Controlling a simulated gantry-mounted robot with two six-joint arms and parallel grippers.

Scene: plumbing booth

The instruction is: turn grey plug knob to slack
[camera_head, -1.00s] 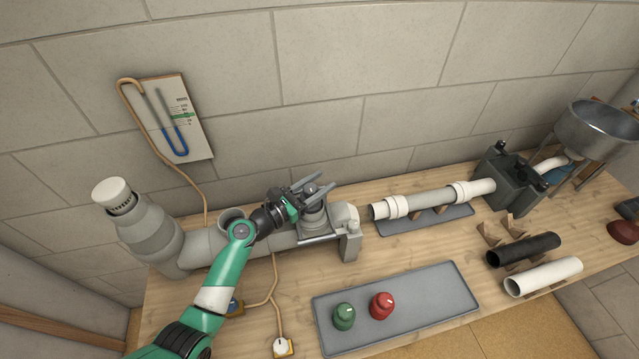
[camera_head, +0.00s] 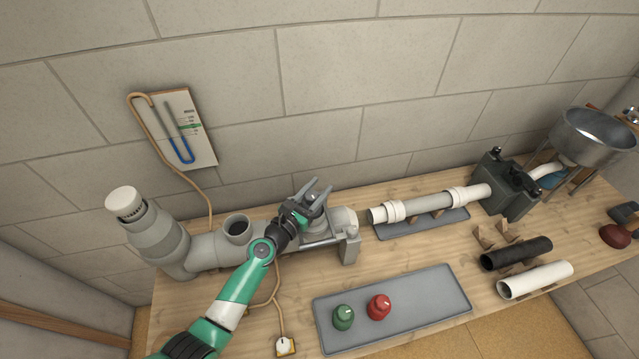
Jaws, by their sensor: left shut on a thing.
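The grey plug (camera_head: 317,226) sits in an upright opening of the large grey pipe (camera_head: 205,250), near the pipe's right end. My left gripper (camera_head: 316,194) is at the top of this plug and is shut on its knob. The fingers point up and to the right in the picture and hide most of the knob. A green plug (camera_head: 343,318) and a red plug (camera_head: 379,307) stand apart on the grey tray (camera_head: 437,294). My right gripper is not in view.
An open upright branch (camera_head: 238,227) stands left of my gripper. A tubed gauge board (camera_head: 186,128) hangs on the wall. A white-ended pipe (camera_head: 425,206) and dark grey box (camera_head: 505,185) stand to the right. A small white dial (camera_head: 282,344) lies in front.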

